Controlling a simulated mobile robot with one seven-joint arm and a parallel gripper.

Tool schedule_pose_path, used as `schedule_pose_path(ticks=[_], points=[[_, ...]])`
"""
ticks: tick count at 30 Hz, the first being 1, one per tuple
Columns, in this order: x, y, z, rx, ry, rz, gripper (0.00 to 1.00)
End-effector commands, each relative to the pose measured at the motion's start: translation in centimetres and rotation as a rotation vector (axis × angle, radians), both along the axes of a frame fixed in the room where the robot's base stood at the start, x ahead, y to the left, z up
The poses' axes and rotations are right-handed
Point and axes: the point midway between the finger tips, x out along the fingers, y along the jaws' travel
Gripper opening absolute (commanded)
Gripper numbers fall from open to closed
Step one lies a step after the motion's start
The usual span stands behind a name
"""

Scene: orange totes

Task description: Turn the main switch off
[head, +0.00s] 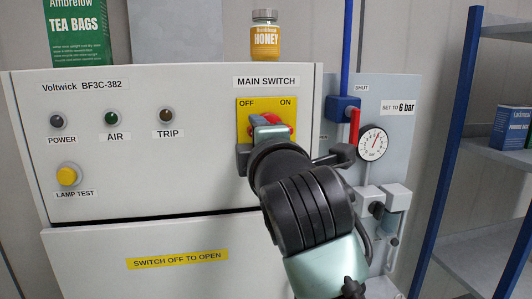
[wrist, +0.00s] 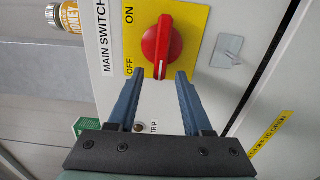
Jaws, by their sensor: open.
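The main switch is a red rotary knob (head: 271,118) on a yellow plate (head: 245,108) at the upper right of the grey cabinet front. OFF is printed at the plate's upper left and ON at its upper right. In the wrist view, the red knob (wrist: 163,42) lies lengthwise, its white line at the end on the OFF side. My gripper (wrist: 160,75) is open, its two blue fingers spread either side of that end. Contact cannot be told. In the head view my gripper (head: 268,128) covers part of the knob and plate.
The cabinet (head: 150,190) has a yellow lamp test button (head: 68,175) and a "switch off to open" label (head: 177,260). A honey jar (head: 265,38) stands on top. Right of my wrist are a gauge (head: 373,142), a red lever (head: 354,126) and a blue-framed shelf (head: 460,130).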

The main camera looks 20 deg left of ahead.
Motion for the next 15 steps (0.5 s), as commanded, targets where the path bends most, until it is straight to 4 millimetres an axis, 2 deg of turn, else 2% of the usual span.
schedule_pose_path(ticks=[9,15], points=[[-5.6,-3.9,-0.2,0.0,-0.004,-0.003,0.5],[-8.3,-5.7,-0.1,0.0,-0.001,-0.002,0.5]])
